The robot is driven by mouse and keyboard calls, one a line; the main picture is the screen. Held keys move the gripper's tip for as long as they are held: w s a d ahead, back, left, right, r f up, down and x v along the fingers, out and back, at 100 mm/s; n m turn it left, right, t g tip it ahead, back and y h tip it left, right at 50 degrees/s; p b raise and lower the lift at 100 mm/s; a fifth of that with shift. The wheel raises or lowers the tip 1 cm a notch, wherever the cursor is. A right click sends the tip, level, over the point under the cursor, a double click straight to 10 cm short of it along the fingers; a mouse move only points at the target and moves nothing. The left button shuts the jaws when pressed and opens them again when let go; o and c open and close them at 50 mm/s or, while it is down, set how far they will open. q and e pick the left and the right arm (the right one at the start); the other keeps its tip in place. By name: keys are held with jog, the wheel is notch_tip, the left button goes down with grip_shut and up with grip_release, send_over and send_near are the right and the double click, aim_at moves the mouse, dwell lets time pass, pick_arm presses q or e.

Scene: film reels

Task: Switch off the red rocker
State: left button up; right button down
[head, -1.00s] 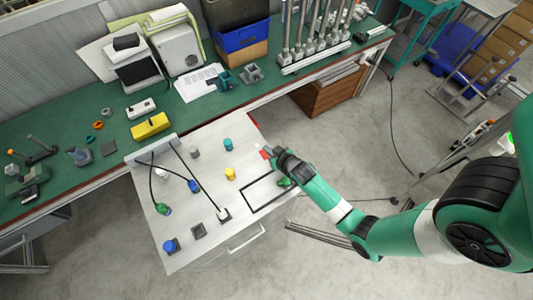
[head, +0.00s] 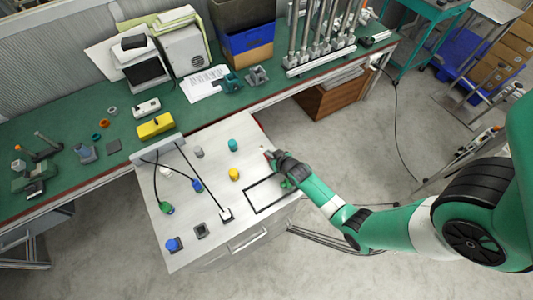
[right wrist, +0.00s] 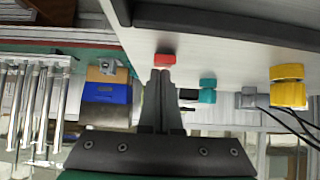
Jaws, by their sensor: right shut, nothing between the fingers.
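The red rocker (right wrist: 165,60) shows in the right wrist view on the pale panel, right at the tips of my right gripper (right wrist: 162,78). The two fingers are together with nothing between them. I cannot tell whether the tips touch the rocker. In the head view my right gripper (head: 273,156) is over the right edge of the panel (head: 208,165), and only a small red bit of the rocker (head: 267,154) shows beside it. The gripper hides the rest. My left gripper is not in view.
A yellow knob (head: 234,174) and a teal knob (head: 232,145) stand left of my right gripper. Black cables (head: 200,180) run across the panel's left half. The green workbench (head: 75,125) with several tools lies behind.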

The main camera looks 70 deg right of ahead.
jog(key=shift+d, duration=0.15)
jog(key=shift+w+d+r, duration=0.3)
jog(key=shift+w+d, duration=0.1)
jog(key=shift+w, duration=0.1)
jog(key=shift+r+p, duration=0.3)
jog(key=shift+r, duration=0.1)
notch_tip(320, 180, up, 5)
jog(key=p, duration=0.3)
jog(key=shift+w+f+p, duration=0.1)
jog(key=shift+f+p, duration=0.1)
jog(key=shift+p, duration=0.2)
jog(key=d+r+p+v, duration=0.1)
jog(key=v, duration=0.7)
jog(key=shift+w+a+r+p, duration=0.15)
jog(key=shift+w+r+p, duration=0.15)
